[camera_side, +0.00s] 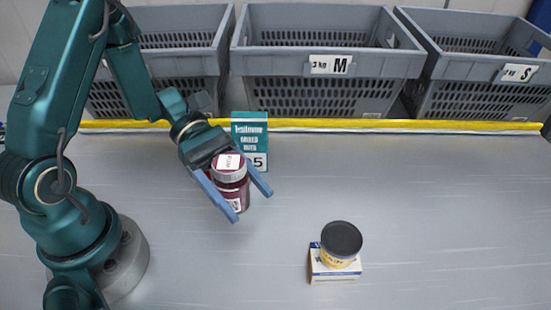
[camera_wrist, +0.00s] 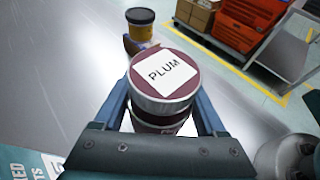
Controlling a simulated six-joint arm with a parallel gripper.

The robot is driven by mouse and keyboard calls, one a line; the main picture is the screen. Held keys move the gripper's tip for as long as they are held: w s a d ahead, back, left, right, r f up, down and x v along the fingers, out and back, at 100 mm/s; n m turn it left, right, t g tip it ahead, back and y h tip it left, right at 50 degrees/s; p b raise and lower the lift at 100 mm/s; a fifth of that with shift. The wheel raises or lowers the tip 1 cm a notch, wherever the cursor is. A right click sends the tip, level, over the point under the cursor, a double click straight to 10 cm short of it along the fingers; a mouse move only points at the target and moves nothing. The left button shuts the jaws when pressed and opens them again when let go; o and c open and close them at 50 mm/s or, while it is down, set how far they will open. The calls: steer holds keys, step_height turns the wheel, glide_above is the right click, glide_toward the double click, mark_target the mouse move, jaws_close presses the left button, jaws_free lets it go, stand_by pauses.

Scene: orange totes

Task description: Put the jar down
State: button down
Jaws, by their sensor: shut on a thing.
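The jar (camera_side: 231,178) is dark red with a white label on its lid. In the wrist view the lid of the jar (camera_wrist: 165,75) reads PLUM. My gripper (camera_side: 251,204) has its two blue fingers on either side of the jar and is shut on it. The jar looks close to upright. Its base is partly hidden by a finger in the side view, and I cannot tell whether it touches the table. In the wrist view my gripper (camera_wrist: 165,112) covers the lower part of the jar.
A teal box (camera_side: 250,128) stands just behind the jar. A dark-lidded yellow tub (camera_side: 341,240) sits on a small white and blue box (camera_side: 333,273) at front right. Grey crates (camera_side: 320,62) line the back behind a yellow strip (camera_side: 400,125). The table's right side is clear.

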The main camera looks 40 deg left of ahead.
mark_target(244, 211)
steer(key=shift+f, duration=2.05)
jaws_free()
steer(key=shift+f, duration=0.1)
steer(key=shift+a+r, duration=0.2)
steer(key=shift+a, duration=0.05)
steer(key=v, duration=1.1)
steer(key=shift+a, duration=0.3)
